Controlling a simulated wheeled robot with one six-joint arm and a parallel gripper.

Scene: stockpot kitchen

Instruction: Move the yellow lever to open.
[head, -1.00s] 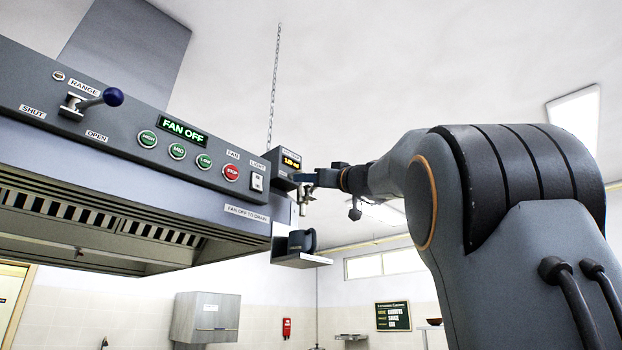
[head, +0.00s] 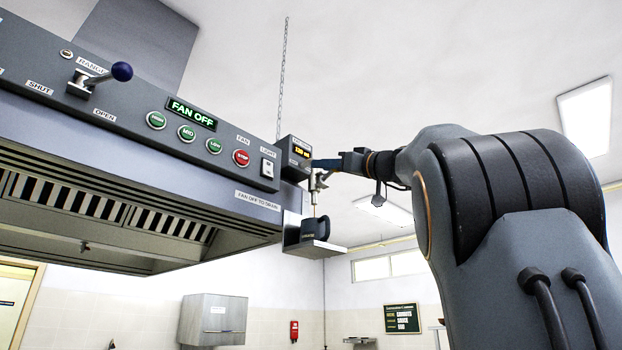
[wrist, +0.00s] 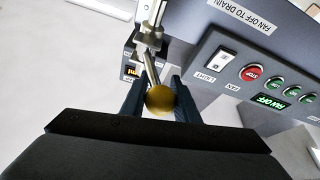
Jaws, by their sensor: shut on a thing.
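The yellow lever's round knob (wrist: 160,99) sits between the two blue fingers of my gripper (wrist: 159,92) in the wrist view. Its metal stem runs up from the knob to a metal valve (wrist: 150,36). My gripper is shut on the lever. In the head view my gripper (head: 326,164) is at the right end of the hood, beside the small display box; the knob is too small to make out there. The valve (head: 315,186) hangs just below the fingers, above a dark cup (head: 316,228) on a small shelf.
The hood panel carries a blue-knobbed range lever (head: 121,72), a lit "FAN OFF" display (head: 191,113), several buttons and a white light switch (head: 267,168). The display box (head: 295,158) is close to my gripper. Open air lies below the arm.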

